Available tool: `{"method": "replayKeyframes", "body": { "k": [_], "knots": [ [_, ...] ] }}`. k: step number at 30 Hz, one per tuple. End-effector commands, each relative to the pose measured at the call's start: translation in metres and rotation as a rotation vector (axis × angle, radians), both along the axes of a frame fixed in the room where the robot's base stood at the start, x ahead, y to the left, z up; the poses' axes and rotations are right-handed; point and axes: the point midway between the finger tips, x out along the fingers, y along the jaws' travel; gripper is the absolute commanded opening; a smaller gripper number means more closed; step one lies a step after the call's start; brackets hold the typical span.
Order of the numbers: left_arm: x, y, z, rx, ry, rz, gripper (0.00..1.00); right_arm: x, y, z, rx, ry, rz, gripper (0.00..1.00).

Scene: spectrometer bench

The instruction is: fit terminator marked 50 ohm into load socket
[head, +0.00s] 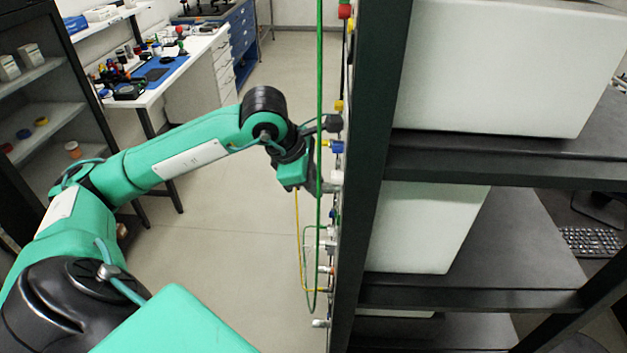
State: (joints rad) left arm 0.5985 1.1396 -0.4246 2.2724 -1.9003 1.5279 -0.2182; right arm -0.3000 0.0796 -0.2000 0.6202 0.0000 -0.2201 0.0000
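My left arm reaches in from the left, and its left gripper (310,168) is close to the connector face of the rack. The face is seen almost edge-on, so I cannot tell if the fingers touch anything there or hold something. A terminator marked 50 ohm and the load socket cannot be made out among the small fittings. A blue-capped fitting (337,147) and a yellow one (339,106) stick out from the face near the gripper. My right gripper is not in view.
A green cable (319,60) hangs in front of the rack face, and a thin yellow cable (298,240) loops below the gripper. The black rack (372,150) holds white instrument boxes (500,65). Open floor (220,260) lies left of it. A workbench (185,65) stands behind.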

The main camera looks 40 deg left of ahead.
Motion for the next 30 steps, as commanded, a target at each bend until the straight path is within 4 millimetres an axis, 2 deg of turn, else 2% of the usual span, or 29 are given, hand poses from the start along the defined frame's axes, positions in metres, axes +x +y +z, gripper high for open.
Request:
{"method": "replayKeyframes", "body": {
  "k": [1, 3, 12, 16, 20, 30],
  "knots": [
    [0.0, 0.0, 0.0, -0.001, 0.0, -0.002, 0.32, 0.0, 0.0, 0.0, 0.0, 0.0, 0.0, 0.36],
    [0.0, 0.0, 0.0, 0.0, 0.001, -0.001, 0.45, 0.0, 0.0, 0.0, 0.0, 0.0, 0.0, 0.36],
    [0.0, 0.0, 0.0, 0.0, -0.001, 0.0, 0.45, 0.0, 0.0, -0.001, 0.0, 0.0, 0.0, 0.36],
    [-0.003, 0.002, 0.008, 0.001, -0.004, 0.001, 0.45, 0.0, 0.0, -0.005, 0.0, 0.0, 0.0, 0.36],
    [-0.012, 0.007, 0.026, 0.003, -0.007, 0.001, 0.45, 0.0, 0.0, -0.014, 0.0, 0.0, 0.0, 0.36],
    [-0.038, 0.019, 0.085, 0.001, -0.005, 0.0, 0.45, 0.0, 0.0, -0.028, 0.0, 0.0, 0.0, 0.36]
  ]
}}
